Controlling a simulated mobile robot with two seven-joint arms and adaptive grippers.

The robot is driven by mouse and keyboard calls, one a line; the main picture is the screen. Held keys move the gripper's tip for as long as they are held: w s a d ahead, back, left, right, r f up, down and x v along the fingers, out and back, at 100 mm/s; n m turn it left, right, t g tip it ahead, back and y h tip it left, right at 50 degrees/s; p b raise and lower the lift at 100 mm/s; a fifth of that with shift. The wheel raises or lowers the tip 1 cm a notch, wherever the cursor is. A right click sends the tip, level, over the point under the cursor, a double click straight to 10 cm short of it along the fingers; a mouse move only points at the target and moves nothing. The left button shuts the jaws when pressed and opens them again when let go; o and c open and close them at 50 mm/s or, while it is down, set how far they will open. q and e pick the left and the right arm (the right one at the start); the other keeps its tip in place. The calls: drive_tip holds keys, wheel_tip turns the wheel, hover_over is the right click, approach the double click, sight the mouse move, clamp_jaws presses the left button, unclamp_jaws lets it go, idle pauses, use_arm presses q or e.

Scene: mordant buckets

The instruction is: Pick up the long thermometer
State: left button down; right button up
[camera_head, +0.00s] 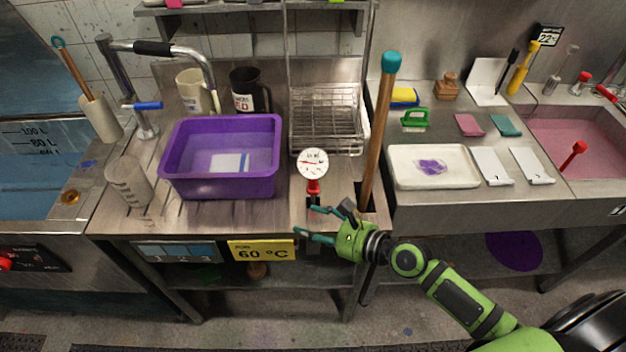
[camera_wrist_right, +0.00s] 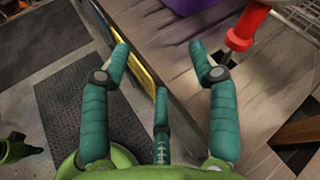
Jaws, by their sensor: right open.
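The thermometer (camera_head: 312,164) has a round white dial and a red grip below it. It stands upright at the front of the steel bench, right of the purple tub. Its lower end is hard to make out. In the right wrist view its red grip (camera_wrist_right: 246,25) shows at the upper right, just beyond one finger. My right gripper (camera_head: 306,220) is open and empty at the bench's front edge, just below and in front of the thermometer. In its wrist view the teal fingers (camera_wrist_right: 159,60) are spread apart with nothing between them. My left gripper is not in view.
The purple tub (camera_head: 222,186) stands left of the thermometer. A wooden pole with a teal top (camera_head: 379,130) rises close to its right. A wire rack (camera_head: 325,122) is behind it. A white tray (camera_head: 433,181) lies on the right bench. A 60 °C sign (camera_head: 262,250) hangs below the front edge.

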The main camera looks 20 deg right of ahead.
sight(314, 187)
drive_tip(key=w+d+m+t, duration=0.1)
drive_tip(key=d+m, duration=0.1)
drive_tip(key=w+d+m+h, duration=0.1)
drive_tip(key=w+m, duration=0.1)
drive_tip(key=m, duration=0.1)
drive_tip(key=w+d+r+m+t, duration=0.1)
drive_tip(key=d+m, duration=0.1)
drive_tip(key=shift+w+d+r+m+t, duration=0.1)
drive_tip(key=shift+w+d+m+t, duration=0.2)
drive_tip(key=shift+w+d+m+h, duration=0.15)
drive_tip(key=shift+w+m+h, duration=0.15)
drive_tip(key=x, duration=0.7)
drive_tip(key=shift+r, duration=0.1)
drive_tip(key=shift+s, duration=0.1)
drive_tip(key=shift+c, duration=0.4)
